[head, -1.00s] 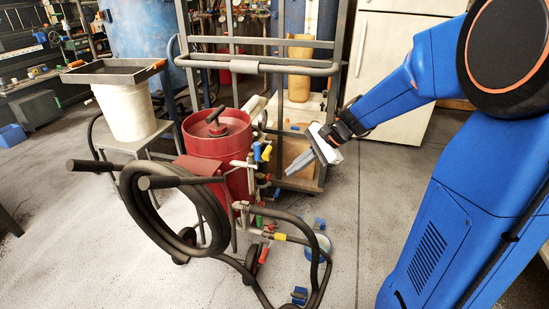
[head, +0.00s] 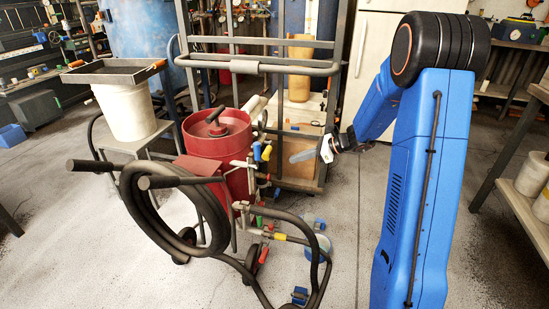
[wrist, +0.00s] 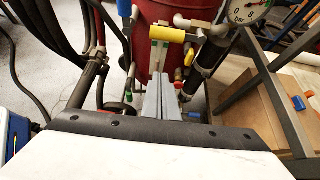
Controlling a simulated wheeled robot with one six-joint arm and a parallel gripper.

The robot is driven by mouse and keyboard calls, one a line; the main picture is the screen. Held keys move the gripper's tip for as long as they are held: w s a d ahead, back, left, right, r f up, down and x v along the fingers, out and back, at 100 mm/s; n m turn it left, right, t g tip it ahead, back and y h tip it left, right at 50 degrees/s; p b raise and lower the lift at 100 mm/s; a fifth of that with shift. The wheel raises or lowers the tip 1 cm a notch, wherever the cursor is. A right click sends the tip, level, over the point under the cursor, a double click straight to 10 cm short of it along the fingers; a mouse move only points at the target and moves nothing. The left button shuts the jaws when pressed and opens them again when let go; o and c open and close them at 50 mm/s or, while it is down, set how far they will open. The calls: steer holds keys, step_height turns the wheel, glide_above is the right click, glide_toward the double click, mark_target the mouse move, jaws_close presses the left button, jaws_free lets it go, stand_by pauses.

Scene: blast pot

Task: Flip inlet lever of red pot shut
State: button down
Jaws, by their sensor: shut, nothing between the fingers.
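The red pot (head: 205,140) stands upright on a wheeled frame; its lower side also shows in the wrist view (wrist: 158,12). Beside it are pipes and small levers. A blue handle (head: 257,152) and a yellow handle (head: 266,153) show at its right side. The wrist view shows the yellow handle (wrist: 171,34), the blue handle (wrist: 124,8) and a small red one (wrist: 190,57). I cannot tell which is the inlet lever. My gripper (head: 292,159) is shut and empty, right of these handles. In the wrist view its fingertips (wrist: 159,48) appear just below the yellow handle; contact is unclear.
A pressure gauge (wrist: 243,10) sits at the upper right of the wrist view. A grey metal rack (head: 330,120) stands behind the pot. Thick black hoses (head: 150,205) coil in front of it. Open floor (head: 345,215) lies right of the pot.

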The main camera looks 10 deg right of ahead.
steer(key=shift+w, duration=0.1)
stand_by(0.3)
steer(key=w+a+f, duration=0.1)
steer(key=w+a, duration=0.3)
steer(key=a, duration=0.4)
steer(key=shift+w, duration=0.3)
